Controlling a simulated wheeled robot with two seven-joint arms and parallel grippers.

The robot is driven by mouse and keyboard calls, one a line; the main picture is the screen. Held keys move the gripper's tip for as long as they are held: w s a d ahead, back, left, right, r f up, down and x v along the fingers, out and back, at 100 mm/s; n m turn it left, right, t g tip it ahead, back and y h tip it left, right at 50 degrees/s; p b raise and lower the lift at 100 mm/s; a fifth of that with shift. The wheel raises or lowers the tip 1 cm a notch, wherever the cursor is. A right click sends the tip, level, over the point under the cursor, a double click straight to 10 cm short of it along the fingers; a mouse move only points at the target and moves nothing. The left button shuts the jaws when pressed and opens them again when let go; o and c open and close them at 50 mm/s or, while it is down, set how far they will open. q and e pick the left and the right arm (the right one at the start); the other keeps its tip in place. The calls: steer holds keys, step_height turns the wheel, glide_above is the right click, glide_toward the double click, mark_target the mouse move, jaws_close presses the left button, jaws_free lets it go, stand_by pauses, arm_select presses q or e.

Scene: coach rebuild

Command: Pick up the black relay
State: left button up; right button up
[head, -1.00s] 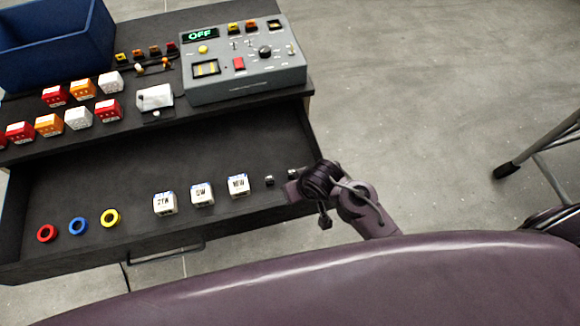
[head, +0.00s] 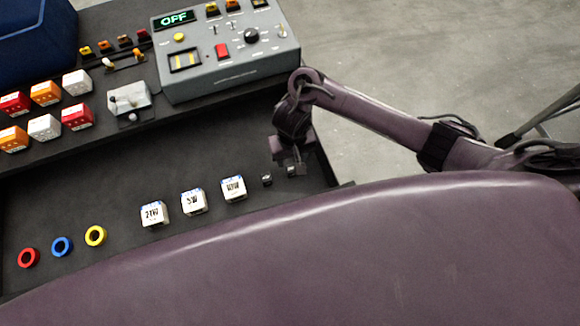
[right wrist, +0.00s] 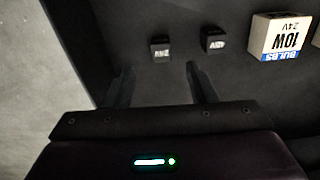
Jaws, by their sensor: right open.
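Two small dark blocks sit side by side in the open drawer, to the right of the white bulb boxes in the head view. One dark block (head: 266,180) is nearer the boxes; it also shows in the right wrist view (right wrist: 213,41). The other dark block (head: 292,171) is at the gripper; in the right wrist view (right wrist: 161,48) it lies just beyond the gap between the fingertips. Both bear small pale labels too small to read surely. My right gripper (head: 291,163) is open and empty, its fingers (right wrist: 160,72) apart. My left gripper is out of view.
White bulb boxes (head: 193,201) stand left of the blocks, the nearest close by (right wrist: 280,37). Red, blue and yellow rings (head: 62,246) lie farther left. A grey control panel (head: 225,60) reading OFF stands on the top behind. The drawer's right edge is close to the gripper.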

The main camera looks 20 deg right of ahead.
mark_target(291, 168)
step_height(291, 168, down, 2)
steer(key=shift+f+b, duration=0.1)
steer(key=shift+b, duration=0.35)
step_height(291, 168, down, 4)
steer(key=shift+r+b, duration=0.25)
steer(key=shift+b, duration=0.3)
steer(key=shift+f, duration=0.5)
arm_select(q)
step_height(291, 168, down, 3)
arm_select(e)
steer(key=shift+a, duration=0.1)
steer(key=c, duration=1.1)
steer(key=shift+o, duration=0.2)
steer(key=shift+r, duration=0.1)
